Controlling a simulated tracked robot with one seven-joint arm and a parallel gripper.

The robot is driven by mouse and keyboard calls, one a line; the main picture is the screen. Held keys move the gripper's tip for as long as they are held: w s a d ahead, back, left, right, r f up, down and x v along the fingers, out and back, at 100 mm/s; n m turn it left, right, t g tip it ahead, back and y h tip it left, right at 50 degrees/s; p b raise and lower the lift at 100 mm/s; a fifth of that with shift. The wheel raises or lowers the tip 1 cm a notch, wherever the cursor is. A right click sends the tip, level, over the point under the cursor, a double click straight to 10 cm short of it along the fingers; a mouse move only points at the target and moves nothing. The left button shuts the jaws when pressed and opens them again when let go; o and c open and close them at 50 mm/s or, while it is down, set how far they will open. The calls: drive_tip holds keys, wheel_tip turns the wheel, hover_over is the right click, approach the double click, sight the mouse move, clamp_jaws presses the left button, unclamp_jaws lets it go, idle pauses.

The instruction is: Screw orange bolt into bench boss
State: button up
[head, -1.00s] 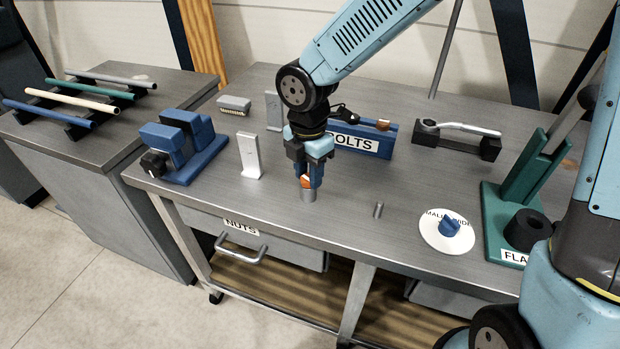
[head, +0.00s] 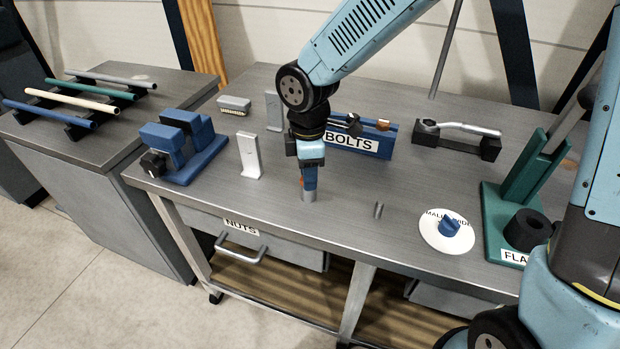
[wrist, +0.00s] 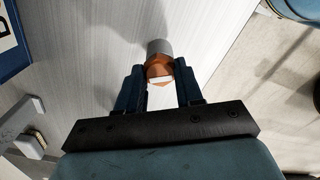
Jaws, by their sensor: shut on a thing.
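The orange bolt (wrist: 160,68) shows in the wrist view between the two blue fingers of my gripper (wrist: 160,88). My gripper is shut on the bolt's head. The grey cylindrical bench boss (wrist: 159,47) is directly beyond the bolt, and the bolt is in line with it. In the head view the boss (head: 309,195) stands upright near the front edge of the bench, with my gripper (head: 309,188) pointing straight down over it. There the fingers hide most of the bolt. How deep the bolt sits in the boss cannot be seen.
A blue BOLTS rack (head: 362,143) stands behind my gripper. A blue vise (head: 185,150) and an upright grey bracket (head: 249,156) are to the left.

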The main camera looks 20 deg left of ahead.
drive_tip(key=m, duration=0.8)
drive_tip(key=shift+m, duration=1.9)
drive_tip(key=m, duration=0.5)
drive_tip(key=o, duration=0.9)
drive_tip(key=shift+f, duration=0.1)
drive_tip(key=shift+r, duration=3)
